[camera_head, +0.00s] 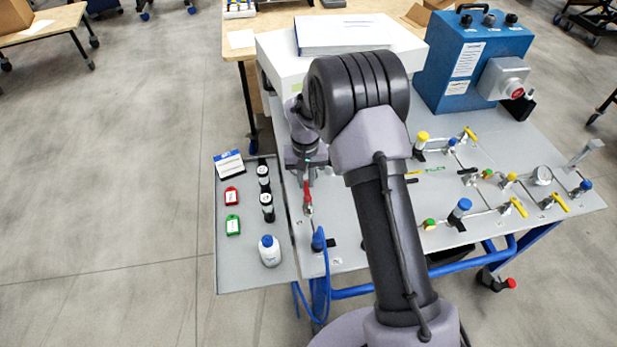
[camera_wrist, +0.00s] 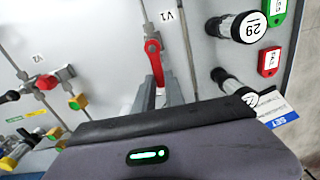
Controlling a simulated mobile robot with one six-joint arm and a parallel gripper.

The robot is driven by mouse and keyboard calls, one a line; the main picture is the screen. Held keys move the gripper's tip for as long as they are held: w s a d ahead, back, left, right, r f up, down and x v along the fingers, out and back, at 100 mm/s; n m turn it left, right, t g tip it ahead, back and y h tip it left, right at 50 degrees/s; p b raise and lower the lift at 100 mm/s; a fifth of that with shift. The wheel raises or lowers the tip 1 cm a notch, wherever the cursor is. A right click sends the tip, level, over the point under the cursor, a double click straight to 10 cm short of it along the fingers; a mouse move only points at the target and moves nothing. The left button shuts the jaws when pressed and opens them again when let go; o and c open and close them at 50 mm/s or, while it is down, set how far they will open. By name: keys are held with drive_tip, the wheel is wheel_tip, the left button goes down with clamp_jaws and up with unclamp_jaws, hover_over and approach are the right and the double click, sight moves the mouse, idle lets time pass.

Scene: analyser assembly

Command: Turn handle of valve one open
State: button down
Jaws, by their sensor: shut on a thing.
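The handle of valve one is a red lever (camera_head: 308,198) near the left edge of the grey panel. In the wrist view the red handle (camera_wrist: 154,60) stands beside a label reading V1 (camera_wrist: 167,16). It looks roughly in line with the metal pipe above it in that view. My gripper (camera_head: 306,170) is down at the panel at the handle's far end. In the wrist view its two fingers (camera_wrist: 160,92) are on either side of the handle's end, shut on it. The fingers and gripper body hide the handle's tip.
A side tray (camera_head: 228,274) at left holds a white bottle (camera_head: 270,251), dark vials and red and green tags. A second red handle (camera_wrist: 46,82) shows near a V2 label. A blue box (camera_head: 470,62) stands at the back right. A blue hose (camera_head: 321,285) hangs at the front.

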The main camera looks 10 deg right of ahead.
sight(305, 185)
drive_tip(key=shift+a+n, duration=0.15)
drive_tip(key=shift+n, duration=0.25)
drive_tip(key=c, duration=1.4)
unclamp_jaws()
drive_tip(key=shift+r, duration=0.1)
wheel_tip(305, 185, up, 17)
drive_tip(key=p, duration=0.5)
drive_tip(key=shift+r, duration=0.15)
